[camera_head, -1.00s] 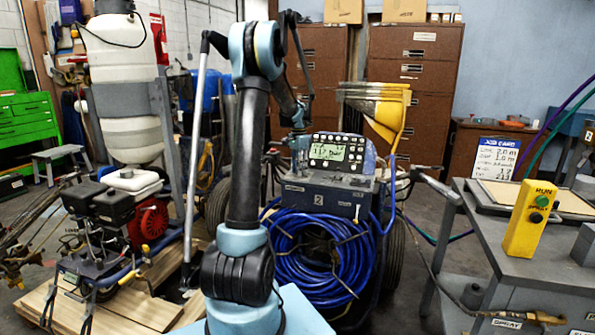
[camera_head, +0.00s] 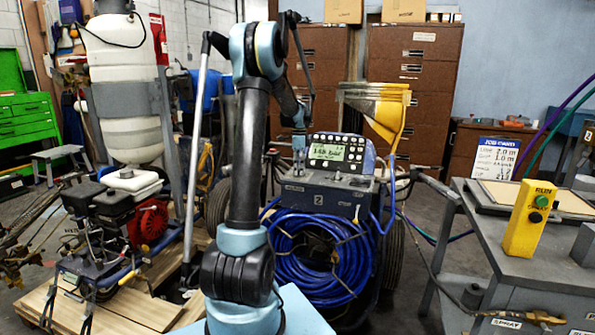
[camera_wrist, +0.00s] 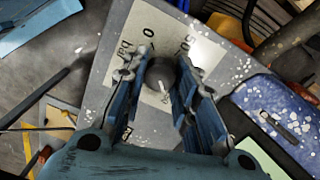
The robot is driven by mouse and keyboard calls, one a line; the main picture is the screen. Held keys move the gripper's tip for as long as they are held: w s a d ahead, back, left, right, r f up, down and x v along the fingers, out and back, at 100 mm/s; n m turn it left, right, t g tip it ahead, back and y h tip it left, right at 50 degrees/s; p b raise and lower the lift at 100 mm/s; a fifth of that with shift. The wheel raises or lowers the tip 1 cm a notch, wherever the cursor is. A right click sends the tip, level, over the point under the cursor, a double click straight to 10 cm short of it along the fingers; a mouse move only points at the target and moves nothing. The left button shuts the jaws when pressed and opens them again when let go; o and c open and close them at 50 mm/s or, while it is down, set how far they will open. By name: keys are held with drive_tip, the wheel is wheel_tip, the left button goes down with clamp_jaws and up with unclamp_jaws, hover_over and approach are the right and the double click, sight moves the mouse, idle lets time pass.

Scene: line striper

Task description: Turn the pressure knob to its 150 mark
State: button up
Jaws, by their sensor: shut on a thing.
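The pressure knob (camera_wrist: 159,72) is a dark round knob on a pale dial plate (camera_wrist: 205,49), seen between my fingers in the wrist view. A light mark shows on the knob's lower side. The plate shows a 0, the word bar and what looks like a 50; other marks are hidden by my fingers or too small to read. My gripper (camera_wrist: 157,70) is shut on the knob, one finger on each side. In the head view my gripper (camera_head: 299,150) is down at the left of the striper's panel (camera_head: 325,190), and the knob cannot be made out.
The striper's control box (camera_head: 342,152), with a lit display and buttons, stands just right of my gripper. A coiled blue hose (camera_head: 320,255) hangs below. A grey bench (camera_head: 500,235) with a yellow switch box (camera_head: 527,222) stands at the right.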

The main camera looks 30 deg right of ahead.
drive_tip(key=shift+w+a, duration=0.1)
drive_tip(key=shift+a, duration=0.1)
drive_tip(key=o, duration=1.1)
drive_tip(key=shift+d, duration=0.1)
drive_tip(key=shift+r, duration=0.25)
drive_tip(key=r, duration=1.1)
drive_tip(key=shift+w+r, duration=0.2)
